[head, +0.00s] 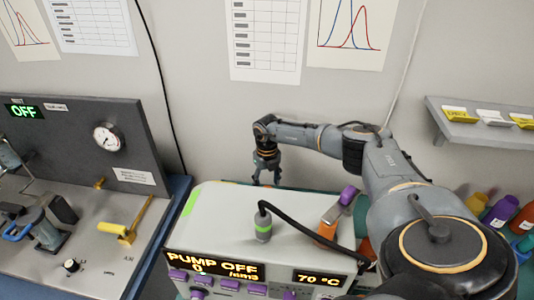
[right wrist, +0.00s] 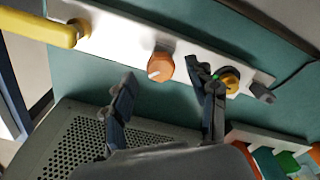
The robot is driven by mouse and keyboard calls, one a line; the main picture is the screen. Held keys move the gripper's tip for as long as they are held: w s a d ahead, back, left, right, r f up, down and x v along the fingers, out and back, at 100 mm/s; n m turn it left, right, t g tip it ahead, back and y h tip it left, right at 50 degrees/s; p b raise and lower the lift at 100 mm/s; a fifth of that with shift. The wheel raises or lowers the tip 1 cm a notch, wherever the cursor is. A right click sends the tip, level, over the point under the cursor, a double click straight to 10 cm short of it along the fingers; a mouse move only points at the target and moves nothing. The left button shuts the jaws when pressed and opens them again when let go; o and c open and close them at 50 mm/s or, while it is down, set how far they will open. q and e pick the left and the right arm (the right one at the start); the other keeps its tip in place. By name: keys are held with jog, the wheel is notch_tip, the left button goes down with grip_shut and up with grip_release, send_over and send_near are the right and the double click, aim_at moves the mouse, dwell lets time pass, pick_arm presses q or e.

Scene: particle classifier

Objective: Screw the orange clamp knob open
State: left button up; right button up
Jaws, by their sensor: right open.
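The orange clamp knob (right wrist: 160,67) shows in the right wrist view, on a white plate (right wrist: 115,33) set on a teal surface. It has a light mark on its face. My right gripper (right wrist: 162,77) is open and empty. Its two dark fingers point toward the plate, with the knob between and slightly past the fingertips in the picture; I see no contact. In the head view, the right gripper (head: 265,180) hangs pointing down behind the white pump box (head: 210,232), and the knob is hidden there. My left gripper is not in view.
On the plate, a yellow handle (right wrist: 50,28) lies left of the knob and a yellow round fitting (right wrist: 230,80) lies right, close to one finger. A perforated grey surface (right wrist: 75,140) lies below. A black hose (head: 310,230) crosses the pump box.

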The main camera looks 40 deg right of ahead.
notch_tip(320, 180, up, 10)
dwell(0.3)
jog(key=shift+f, duration=0.1)
jog(key=shift+s+a+t+h+b, duration=0.6)
jog(key=shift+s+t+b, duration=1.8)
jog(key=shift+b, duration=1.4)
jog(key=shift+g, duration=0.3)
jog(key=p+x, duration=0.2)
jog(key=x, duration=0.9)
jog(key=shift+s+a+f, duration=0.1)
jog(key=shift+s+f, duration=0.05)
jog(key=shift+p+x, duration=0.35)
jog(key=shift+x, duration=0.4)
jog(key=shift+c, duration=0.2)
jog(key=c, duration=1.1)
